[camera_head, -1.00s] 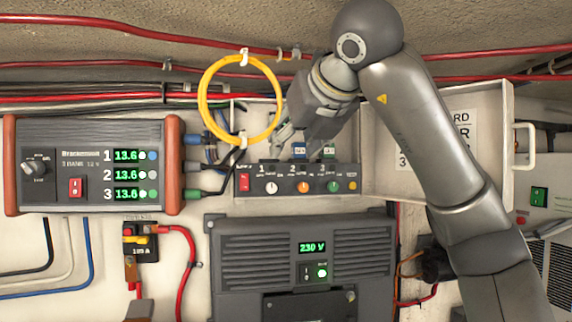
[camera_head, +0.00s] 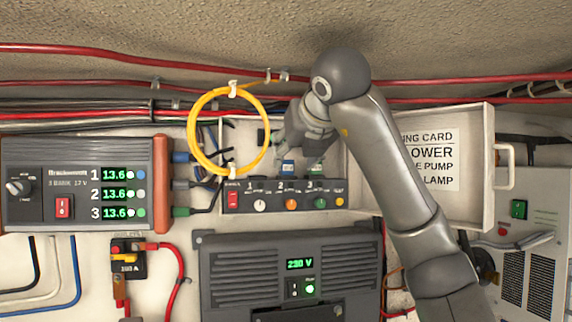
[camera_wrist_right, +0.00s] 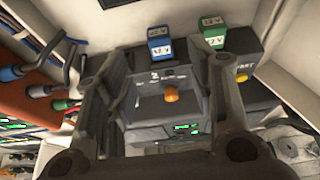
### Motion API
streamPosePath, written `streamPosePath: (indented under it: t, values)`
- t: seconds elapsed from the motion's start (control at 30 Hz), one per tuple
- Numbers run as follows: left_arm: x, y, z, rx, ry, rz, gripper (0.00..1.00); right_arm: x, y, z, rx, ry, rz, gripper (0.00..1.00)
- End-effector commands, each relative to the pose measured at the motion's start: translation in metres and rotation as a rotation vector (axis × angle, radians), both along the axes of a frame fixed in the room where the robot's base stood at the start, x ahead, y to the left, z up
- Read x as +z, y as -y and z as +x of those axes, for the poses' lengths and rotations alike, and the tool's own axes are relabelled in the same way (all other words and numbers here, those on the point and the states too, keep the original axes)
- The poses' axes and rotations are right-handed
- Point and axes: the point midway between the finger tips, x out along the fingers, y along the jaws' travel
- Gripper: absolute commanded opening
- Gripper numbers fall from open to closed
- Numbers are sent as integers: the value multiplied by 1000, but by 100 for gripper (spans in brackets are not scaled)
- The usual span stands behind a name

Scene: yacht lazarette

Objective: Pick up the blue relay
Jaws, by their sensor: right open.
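The blue relay (camera_head: 288,168) stands plugged in the top of the dark switch panel (camera_head: 272,206), above the orange knob. In the right wrist view the blue relay (camera_wrist_right: 159,47) has a white label and stands upright, beyond and between my fingertips. A green relay (camera_head: 316,170) stands just right of it; it also shows in the right wrist view (camera_wrist_right: 213,34), near the right finger. My right gripper (camera_head: 303,148) is open and empty, just above the relays, partly covering the area behind them. The wrist view shows its two fingers apart (camera_wrist_right: 168,62). My left gripper is out of view.
A yellow cable coil (camera_head: 229,131) hangs at the left of the open white box. The box's door (camera_head: 478,165) with a label card stands open at the right. A charger (camera_head: 85,185) is left, and an inverter (camera_head: 290,275) is below.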

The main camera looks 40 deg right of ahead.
Motion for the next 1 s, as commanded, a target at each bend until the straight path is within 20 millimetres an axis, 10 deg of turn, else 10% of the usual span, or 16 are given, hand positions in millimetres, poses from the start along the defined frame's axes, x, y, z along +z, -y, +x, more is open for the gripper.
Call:
streamPosePath:
  t: [0.87, 1.0]
  values:
    - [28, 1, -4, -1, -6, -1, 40, -11, 33, 60, 0, 2, -1, 50]
    - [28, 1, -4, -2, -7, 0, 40, -11, 33, 59, 1, 2, -1, 32]
